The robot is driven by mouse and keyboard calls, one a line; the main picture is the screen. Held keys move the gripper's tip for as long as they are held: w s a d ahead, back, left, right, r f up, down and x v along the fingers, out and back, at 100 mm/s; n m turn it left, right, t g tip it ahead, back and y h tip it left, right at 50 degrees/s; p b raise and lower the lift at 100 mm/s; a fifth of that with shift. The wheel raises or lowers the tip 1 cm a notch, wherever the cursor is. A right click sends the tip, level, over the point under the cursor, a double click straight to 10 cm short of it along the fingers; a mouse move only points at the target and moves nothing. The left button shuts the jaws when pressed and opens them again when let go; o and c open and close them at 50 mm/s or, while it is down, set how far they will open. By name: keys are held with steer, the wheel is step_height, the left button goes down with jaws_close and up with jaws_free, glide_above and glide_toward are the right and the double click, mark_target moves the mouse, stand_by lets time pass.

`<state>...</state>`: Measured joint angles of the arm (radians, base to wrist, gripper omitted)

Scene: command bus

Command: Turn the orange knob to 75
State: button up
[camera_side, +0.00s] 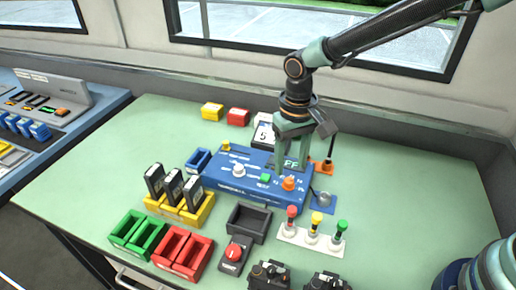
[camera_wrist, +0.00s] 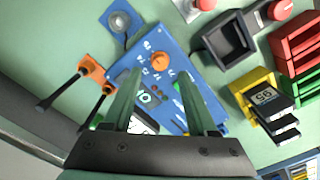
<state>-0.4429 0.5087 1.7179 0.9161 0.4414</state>
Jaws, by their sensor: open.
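The orange knob (camera_side: 288,184) sits on the right part of the sloped blue panel (camera_side: 232,186). In the wrist view the orange knob (camera_wrist: 160,62) has small white scale marks beside it on the blue panel (camera_wrist: 188,70); I cannot read its setting. My gripper (camera_side: 291,166) points down over the panel, behind the knob in the side view. In the wrist view my gripper (camera_wrist: 160,76) is open and empty, its fingertips apart with the knob just beyond them.
A white knob (camera_side: 238,170) and a green button (camera_side: 265,178) are on the panel. An orange lever block (camera_side: 322,168) stands right of it. A white strip with red, yellow and green levers (camera_side: 312,238) and a dark tray (camera_side: 249,223) are in front. The table's right side is clear.

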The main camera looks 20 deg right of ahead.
mark_target(289, 180)
steer(key=shift+f, duration=2.3)
jaws_close()
